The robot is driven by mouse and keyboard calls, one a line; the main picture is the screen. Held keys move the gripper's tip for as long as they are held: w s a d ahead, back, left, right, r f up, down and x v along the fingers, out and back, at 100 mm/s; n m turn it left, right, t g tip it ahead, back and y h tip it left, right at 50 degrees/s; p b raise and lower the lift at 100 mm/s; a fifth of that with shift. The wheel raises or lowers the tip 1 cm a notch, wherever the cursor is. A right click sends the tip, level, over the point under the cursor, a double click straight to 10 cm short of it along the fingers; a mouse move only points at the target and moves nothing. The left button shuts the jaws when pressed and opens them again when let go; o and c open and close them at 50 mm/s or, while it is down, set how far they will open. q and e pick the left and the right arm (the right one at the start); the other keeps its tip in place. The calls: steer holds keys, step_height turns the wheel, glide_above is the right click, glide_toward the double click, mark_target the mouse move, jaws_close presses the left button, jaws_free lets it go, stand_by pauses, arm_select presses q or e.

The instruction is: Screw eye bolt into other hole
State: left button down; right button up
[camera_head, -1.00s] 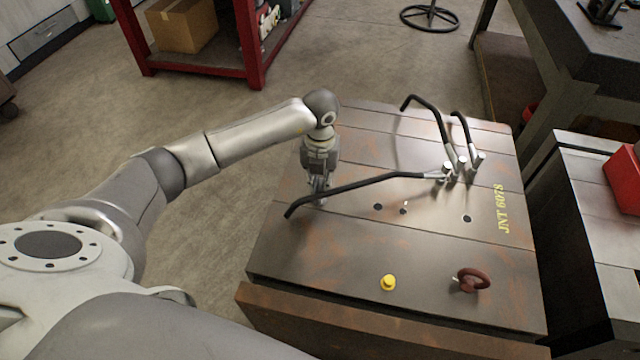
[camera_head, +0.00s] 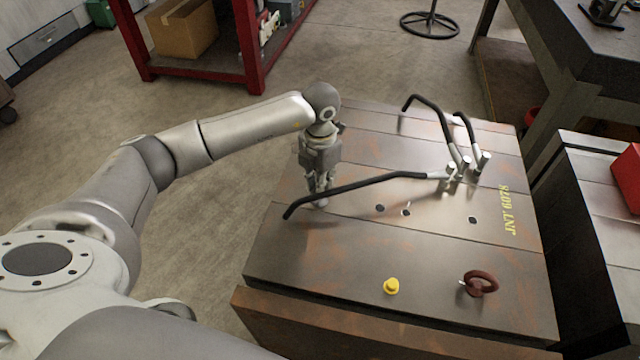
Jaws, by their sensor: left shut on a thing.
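The dark red eye bolt (camera_head: 480,284) lies on the front right of the mould base (camera_head: 330,260), its short shank pointing left. Dark holes show on the top plate: one hole (camera_head: 380,208), a second hole (camera_head: 406,212) beside it and a third hole (camera_head: 472,220) to the right. My left gripper (camera_head: 320,192) points down at the left of the plate, well left of the eye bolt. It is shut at the long black hose (camera_head: 365,181), which crosses its fingers; the exact contact is hard to see. My right gripper is not in view.
A yellow plug (camera_head: 391,286) sits left of the eye bolt. Two more bent black hoses, a left one (camera_head: 432,108) and a right one (camera_head: 467,130), rise from metal fittings (camera_head: 463,167) at the back right. A red box (camera_head: 627,178) stands on the block at right.

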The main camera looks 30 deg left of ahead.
arm_select(q)
steer(key=m, duration=0.1)
steer(key=m+b, duration=0.1)
steer(key=m, duration=0.1)
steer(key=m+b, duration=0.1)
steer(key=shift+s+f, duration=0.1)
steer(key=shift+f, duration=0.15)
steer(key=shift+r+m, duration=0.1)
steer(key=shift+m, duration=0.8)
steer(key=shift+f+m+b, duration=0.2)
steer(key=shift+m+b, duration=1.1)
steer(key=shift+m, duration=0.5)
steer(key=m+b, duration=0.1)
steer(key=m, duration=0.2)
steer(key=shift+b, duration=0.3)
steer(key=shift+s+r+m+b, duration=0.1)
steer(key=shift+m+b, duration=0.25)
steer(key=shift+m, duration=0.85)
